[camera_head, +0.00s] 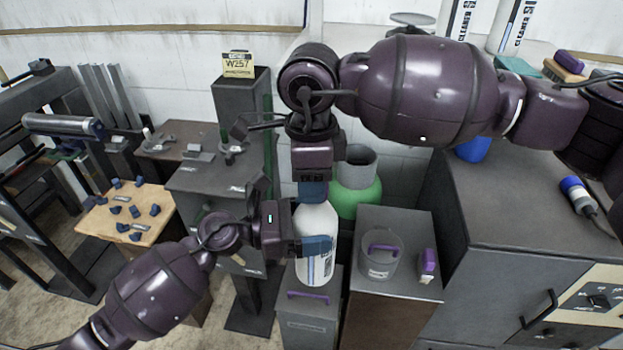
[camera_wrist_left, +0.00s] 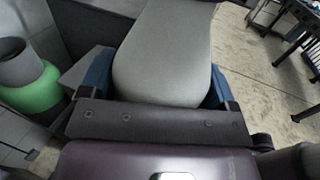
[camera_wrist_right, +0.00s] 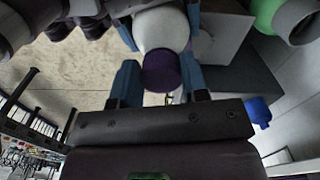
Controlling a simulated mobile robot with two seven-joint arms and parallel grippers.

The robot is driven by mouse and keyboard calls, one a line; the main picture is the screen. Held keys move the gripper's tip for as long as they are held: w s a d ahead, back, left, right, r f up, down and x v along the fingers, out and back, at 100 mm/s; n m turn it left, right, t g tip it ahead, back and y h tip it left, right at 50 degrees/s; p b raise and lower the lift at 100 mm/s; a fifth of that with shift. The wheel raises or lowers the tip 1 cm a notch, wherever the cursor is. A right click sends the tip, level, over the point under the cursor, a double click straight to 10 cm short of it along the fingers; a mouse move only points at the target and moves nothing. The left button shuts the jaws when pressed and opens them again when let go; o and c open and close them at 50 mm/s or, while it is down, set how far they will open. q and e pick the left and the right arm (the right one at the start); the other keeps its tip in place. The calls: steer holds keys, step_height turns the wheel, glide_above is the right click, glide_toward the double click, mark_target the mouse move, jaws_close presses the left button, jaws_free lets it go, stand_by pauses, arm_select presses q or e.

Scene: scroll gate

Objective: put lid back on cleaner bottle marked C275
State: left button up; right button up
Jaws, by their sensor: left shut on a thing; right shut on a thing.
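The white cleaner bottle (camera_head: 317,230) stands upright above a grey box; its label is partly covered and I cannot read a code. My left gripper (camera_head: 317,246) is shut on the bottle's body from the side. In the left wrist view the bottle (camera_wrist_left: 165,60) fills the space between the blue fingers (camera_wrist_left: 160,92). My right gripper (camera_head: 312,192) points down over the bottle's top. In the right wrist view its fingers (camera_wrist_right: 158,85) are shut on the purple lid (camera_wrist_right: 162,72), which lines up with the bottle's neck. I cannot tell whether the lid is seated.
A grey box with a purple handle (camera_head: 308,296) is under the bottle. A clear beaker (camera_head: 381,260) and a small purple-and-white item (camera_head: 427,264) stand on the cabinet to the right. A green cylinder (camera_head: 358,198) is behind. More cleaner bottles (camera_head: 510,28) stand at the upper right.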

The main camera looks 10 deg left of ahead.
steer(key=m, duration=0.4)
steer(key=shift+w+m, duration=0.2)
steer(key=shift+m, duration=0.1)
steer(key=m, duration=0.4)
steer(key=shift+w+d, duration=0.1)
steer(key=shift+w, duration=0.05)
steer(key=m, duration=0.4)
steer(key=shift+w+d, duration=0.1)
steer(key=m, duration=0.4)
steer(key=shift+d+m, duration=0.15)
steer(key=shift+m, duration=0.25)
steer(key=o, duration=0.9)
steer(key=shift+r, duration=2.25)
steer(key=shift+c, duration=0.2)
